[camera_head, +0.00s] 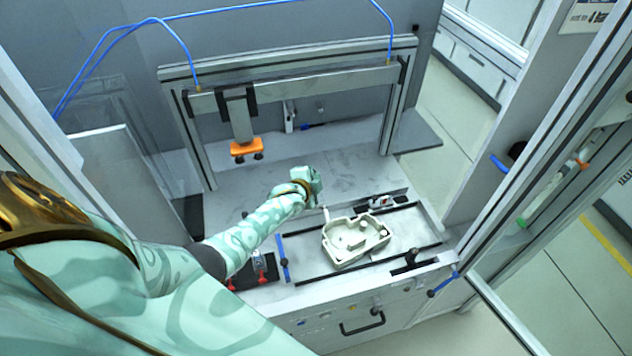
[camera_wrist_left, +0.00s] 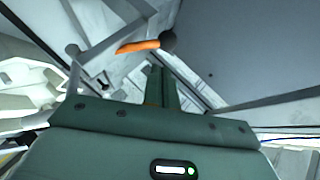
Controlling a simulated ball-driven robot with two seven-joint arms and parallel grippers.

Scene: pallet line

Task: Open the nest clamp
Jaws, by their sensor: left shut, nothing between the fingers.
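A cream moulded part (camera_head: 352,243) sits in the nest area of the grey bench, between dark rails. A small metal clamp-like fitting (camera_head: 383,202) stands behind it; its open or closed state is too small to tell. My left gripper (camera_head: 322,206) is above the bench, just behind and left of the cream part, apart from the fitting. Its fingers are shut and empty; they also show in the left wrist view (camera_wrist_left: 161,88). An orange bar (camera_wrist_left: 138,46) with a dark round end lies beyond the fingertips there; I cannot tell what it belongs to. My right gripper is not in view.
A metal gantry (camera_head: 300,84) spans the bench and carries an orange head (camera_head: 246,148) with black cups. Red-tipped fittings (camera_head: 262,277) and a blue-handled bar (camera_head: 283,258) are at front left. A glazed door frame (camera_head: 500,215) bounds the right side.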

